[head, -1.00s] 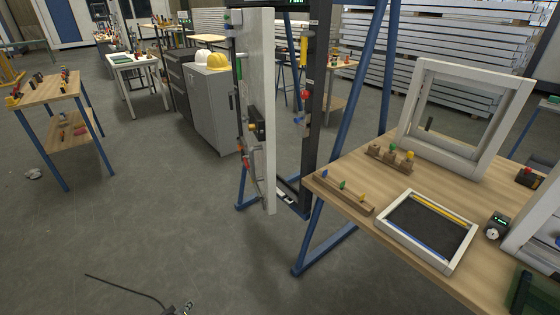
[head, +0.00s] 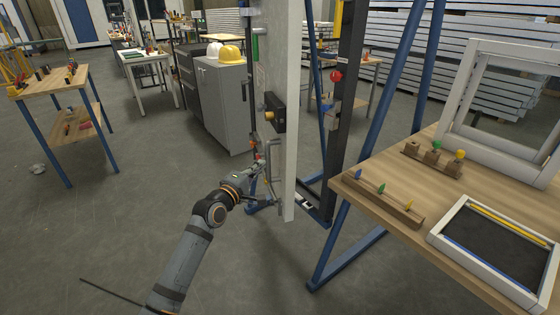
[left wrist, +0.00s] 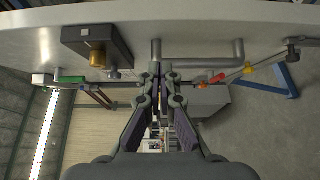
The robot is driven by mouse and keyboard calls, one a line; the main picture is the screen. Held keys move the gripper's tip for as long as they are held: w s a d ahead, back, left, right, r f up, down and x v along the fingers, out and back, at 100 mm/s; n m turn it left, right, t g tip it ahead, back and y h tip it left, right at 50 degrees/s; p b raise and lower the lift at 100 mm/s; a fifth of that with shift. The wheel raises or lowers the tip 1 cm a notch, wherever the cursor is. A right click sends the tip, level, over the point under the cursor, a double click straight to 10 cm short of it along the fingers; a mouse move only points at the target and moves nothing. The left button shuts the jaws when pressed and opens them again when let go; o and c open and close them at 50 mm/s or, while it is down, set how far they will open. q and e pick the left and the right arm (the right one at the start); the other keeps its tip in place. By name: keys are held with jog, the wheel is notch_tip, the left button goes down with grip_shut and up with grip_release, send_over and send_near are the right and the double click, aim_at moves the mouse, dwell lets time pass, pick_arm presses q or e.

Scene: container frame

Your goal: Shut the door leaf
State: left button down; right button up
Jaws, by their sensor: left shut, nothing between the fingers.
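The white door leaf (head: 291,120) stands open in the head view, its narrow edge towards me. In the left wrist view its face (left wrist: 280,28) spans the top. It bears a dark lock box with a brass knob (head: 276,112), also in the left wrist view (left wrist: 94,42), and a grey pull handle (left wrist: 205,64), which also shows low on the leaf in the head view (head: 271,188). My left gripper (head: 259,166) is shut and empty, its fingertips (left wrist: 160,68) close by the handle's bar; I cannot tell whether they touch. My right gripper is out of view.
The dark door frame post (head: 345,110) with a red knob stands right of the leaf, on blue legs (head: 380,95). A wooden workbench (head: 400,240) with pegged blocks and a framed tray fills the right. A grey cabinet (head: 222,110) stands behind.

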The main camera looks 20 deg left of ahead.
pick_arm(q)
jog(key=shift+w+d+b, duration=0.2)
jog(key=shift+w+d, duration=0.55)
jog(key=shift+w, duration=0.5)
jog(key=shift+w+d+b, duration=0.2)
jog(key=shift+w+d, duration=0.55)
jog(key=shift+w, duration=0.45)
jog(key=shift+w+d+b, duration=0.2)
jog(key=shift+w+d, duration=0.55)
jog(key=shift+w, duration=0.5)
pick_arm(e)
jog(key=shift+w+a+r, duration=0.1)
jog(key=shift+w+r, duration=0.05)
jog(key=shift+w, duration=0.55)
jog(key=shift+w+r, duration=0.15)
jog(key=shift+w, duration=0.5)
